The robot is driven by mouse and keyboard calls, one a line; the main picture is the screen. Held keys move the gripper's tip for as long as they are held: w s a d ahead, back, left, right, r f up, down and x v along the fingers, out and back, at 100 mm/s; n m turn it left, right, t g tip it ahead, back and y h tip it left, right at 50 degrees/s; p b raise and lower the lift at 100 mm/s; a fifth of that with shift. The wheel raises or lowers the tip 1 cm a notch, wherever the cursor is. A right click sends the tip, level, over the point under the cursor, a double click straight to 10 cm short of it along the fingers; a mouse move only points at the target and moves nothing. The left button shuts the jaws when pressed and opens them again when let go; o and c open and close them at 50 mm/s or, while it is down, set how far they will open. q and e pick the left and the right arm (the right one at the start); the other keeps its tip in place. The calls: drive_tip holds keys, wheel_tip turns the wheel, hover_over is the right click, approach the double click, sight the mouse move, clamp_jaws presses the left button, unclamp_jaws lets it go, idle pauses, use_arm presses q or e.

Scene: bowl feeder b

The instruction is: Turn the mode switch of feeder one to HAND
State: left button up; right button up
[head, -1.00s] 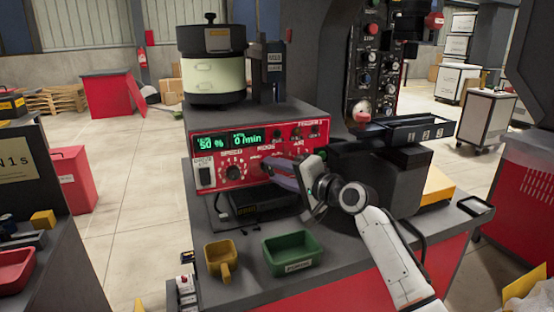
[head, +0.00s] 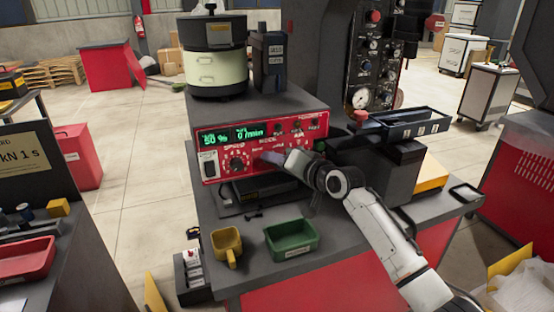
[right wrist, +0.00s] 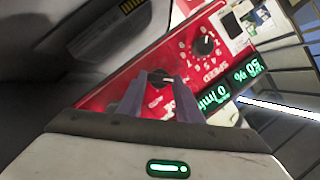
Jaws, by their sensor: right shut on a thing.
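The red front panel (head: 300,142) of feeder one faces me on the bench. My right gripper (head: 266,157) reaches it from the right, at the MODE area. In the right wrist view the two fingers are shut on the small dark mode switch (right wrist: 158,77), one on each side of it. Most of the switch is hidden by the fingers, and its pointer position cannot be read. The speed knob (head: 237,164) sits to the left of the gripper and also shows in the wrist view (right wrist: 205,46). My left gripper is out of view.
The bowl (head: 220,70) stands on the feeder. A yellow scoop (head: 227,243) and a green bin (head: 291,240) stand on the bench in front. A black rack (head: 410,128) stands to the right, close to my right arm.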

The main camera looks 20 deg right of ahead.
drive_tip(key=shift+f, duration=0.1)
drive_tip(key=o, duration=1)
drive_tip(key=shift+o, duration=0.2)
drive_tip(key=shift+s, duration=0.1)
drive_tip(key=v, duration=1)
drive_tip(key=shift+s, duration=0.1)
